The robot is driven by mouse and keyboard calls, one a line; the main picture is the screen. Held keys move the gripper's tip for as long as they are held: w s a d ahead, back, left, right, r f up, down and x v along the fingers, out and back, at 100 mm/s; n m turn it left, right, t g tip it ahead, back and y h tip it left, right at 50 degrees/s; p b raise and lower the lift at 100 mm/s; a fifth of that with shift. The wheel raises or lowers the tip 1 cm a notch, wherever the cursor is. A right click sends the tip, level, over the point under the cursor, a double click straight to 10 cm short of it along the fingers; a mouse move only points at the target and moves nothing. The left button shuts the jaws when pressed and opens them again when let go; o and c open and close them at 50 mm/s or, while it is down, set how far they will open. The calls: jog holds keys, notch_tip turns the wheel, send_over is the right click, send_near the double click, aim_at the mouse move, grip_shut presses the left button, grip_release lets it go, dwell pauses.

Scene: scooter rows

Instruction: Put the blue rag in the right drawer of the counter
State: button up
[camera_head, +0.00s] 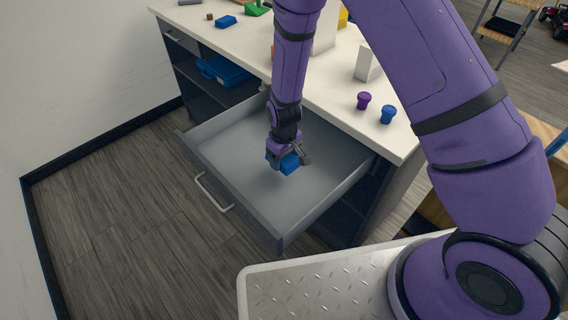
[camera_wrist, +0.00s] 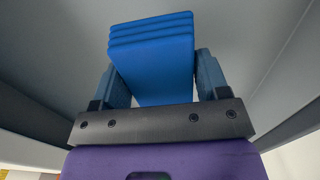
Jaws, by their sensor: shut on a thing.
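The blue rag (camera_head: 289,164) is a folded stack of layers, clear in the wrist view (camera_wrist: 152,60). My gripper (camera_head: 284,158) is shut on it, with one finger on each side; it also shows in the wrist view (camera_wrist: 158,80). The right drawer (camera_head: 235,196) of the counter (camera_head: 331,97) is pulled open, grey and empty inside. My gripper holds the rag over the inside of this drawer, within its walls. I cannot tell whether the rag touches the drawer floor.
On the counter top stand a purple knob-like piece (camera_head: 364,100), a blue one (camera_head: 387,114) and a white block (camera_head: 367,65). A blue case (camera_head: 224,71) lies on an open shelf left of the drawer. The left drawer (camera_head: 182,40) is shut.

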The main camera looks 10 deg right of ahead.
jog(key=shift+f, duration=2.4)
jog(key=shift+f, duration=0.1)
jog(key=o, duration=0.9)
